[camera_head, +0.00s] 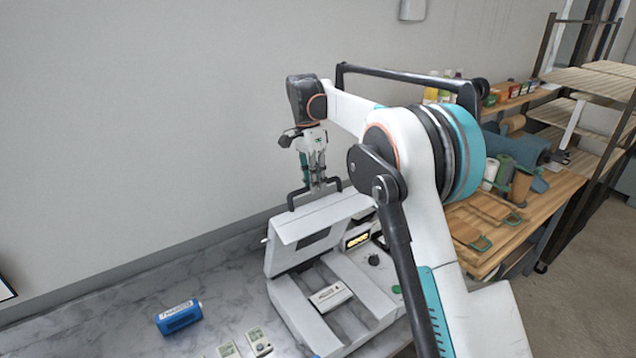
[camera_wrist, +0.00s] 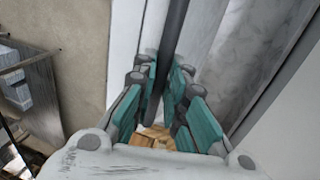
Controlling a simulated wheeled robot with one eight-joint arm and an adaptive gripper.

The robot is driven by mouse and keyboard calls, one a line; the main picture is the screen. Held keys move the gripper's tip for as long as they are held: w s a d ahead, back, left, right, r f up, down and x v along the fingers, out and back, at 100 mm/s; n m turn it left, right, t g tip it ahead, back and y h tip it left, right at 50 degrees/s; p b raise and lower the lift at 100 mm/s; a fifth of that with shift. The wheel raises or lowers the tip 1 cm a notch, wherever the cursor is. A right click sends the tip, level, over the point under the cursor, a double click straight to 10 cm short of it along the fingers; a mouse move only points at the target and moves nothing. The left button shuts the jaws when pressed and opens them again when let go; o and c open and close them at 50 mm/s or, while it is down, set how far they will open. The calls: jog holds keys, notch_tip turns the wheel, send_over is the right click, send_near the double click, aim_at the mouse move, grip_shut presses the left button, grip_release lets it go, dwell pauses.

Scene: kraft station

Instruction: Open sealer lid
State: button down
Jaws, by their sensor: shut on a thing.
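The sealer is a white machine on the marble counter, with its base (camera_head: 335,310) low and its lid (camera_head: 325,218) raised and tilted up at the back, a gap showing between them. A black bar handle (camera_head: 298,195) stands on the lid's top edge. My gripper (camera_head: 318,187) points down and is shut on the handle. In the wrist view the dark handle bar (camera_wrist: 174,40) runs between the teal fingers of my gripper (camera_wrist: 160,88). My arm hides the right part of the sealer in the head view.
A small white block (camera_head: 330,297) lies on the sealer base. A wooden table (camera_head: 545,200) with rolls and bottles stands at right. The wall is close behind.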

jog(key=shift+w+a+r, duration=0.15)
jog(key=shift+w+a, duration=0.1)
jog(key=c, duration=1.9)
grip_release()
jog(key=o, duration=0.3)
jog(key=shift+w+a+f, duration=0.3)
jog(key=shift+w+f, duration=0.05)
jog(key=shift+w, duration=0.2)
jog(key=shift+s+d, duration=0.1)
jog(key=shift+s, duration=0.1)
jog(key=shift+r, duration=0.15)
jog(key=v, duration=1.1)
jog(key=shift+r, duration=0.4)
